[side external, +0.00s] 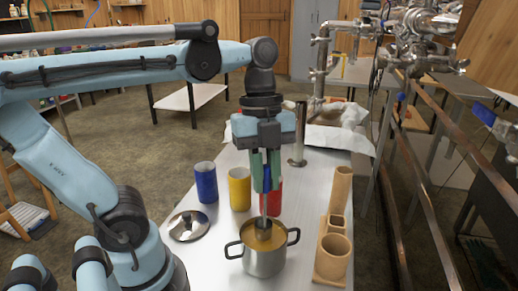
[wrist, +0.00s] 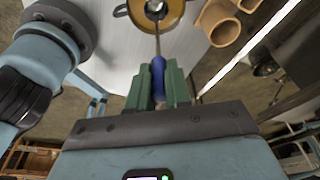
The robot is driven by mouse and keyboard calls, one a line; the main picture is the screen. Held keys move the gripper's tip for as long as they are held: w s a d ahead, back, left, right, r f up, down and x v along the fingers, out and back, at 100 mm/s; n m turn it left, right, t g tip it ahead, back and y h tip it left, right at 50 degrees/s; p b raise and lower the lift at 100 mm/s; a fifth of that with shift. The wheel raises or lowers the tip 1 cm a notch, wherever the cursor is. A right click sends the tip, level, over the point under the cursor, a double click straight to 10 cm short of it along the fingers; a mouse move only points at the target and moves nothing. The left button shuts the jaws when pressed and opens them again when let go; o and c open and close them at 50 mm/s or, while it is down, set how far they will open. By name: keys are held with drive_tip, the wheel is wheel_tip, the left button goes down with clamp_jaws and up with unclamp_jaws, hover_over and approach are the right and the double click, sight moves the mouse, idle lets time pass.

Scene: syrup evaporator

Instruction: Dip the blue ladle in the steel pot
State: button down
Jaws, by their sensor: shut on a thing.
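My gripper (side external: 266,178) points down over the steel pot and is shut on the blue handle of the ladle. In the wrist view, the blue ladle (wrist: 158,66) lies between the green fingers of my gripper (wrist: 162,85). The steel pot (side external: 264,262) has two dark side handles and stands on the table; its rim also shows in the wrist view (wrist: 136,20). Amber liquid is inside it. The ladle's metal bowl end (side external: 263,231) is inside the pot's mouth, at the liquid surface. How deep it sits is hard to tell.
Blue (side external: 206,182), yellow (side external: 240,189) and red (side external: 275,195) cups stand behind the pot, the red partly hidden by my gripper. A metal lid (side external: 188,226) lies left. A wooden holder with tubes (side external: 334,256) stands right of the pot. The white table (side external: 312,175) has clear space between.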

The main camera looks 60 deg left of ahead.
hover_over(265, 230)
drive_tip(key=shift+w+a+f, duration=0.1)
drive_tip(key=shift+a+f, duration=0.05)
drive_tip(key=shift+f, duration=2.6)
drive_tip(key=shift+s+d+r+v, duration=0.1)
drive_tip(key=shift+d+v, duration=0.3)
drive_tip(key=shift+v, duration=1.3)
drive_tip(key=shift+s+d+r+v, duration=0.1)
drive_tip(key=shift+d+v, duration=0.25)
drive_tip(key=shift+v, duration=1.3)
drive_tip(key=shift+s+d+r+v, duration=0.1)
drive_tip(key=shift+d+v, duration=0.3)
drive_tip(key=shift+v, duration=1.3)
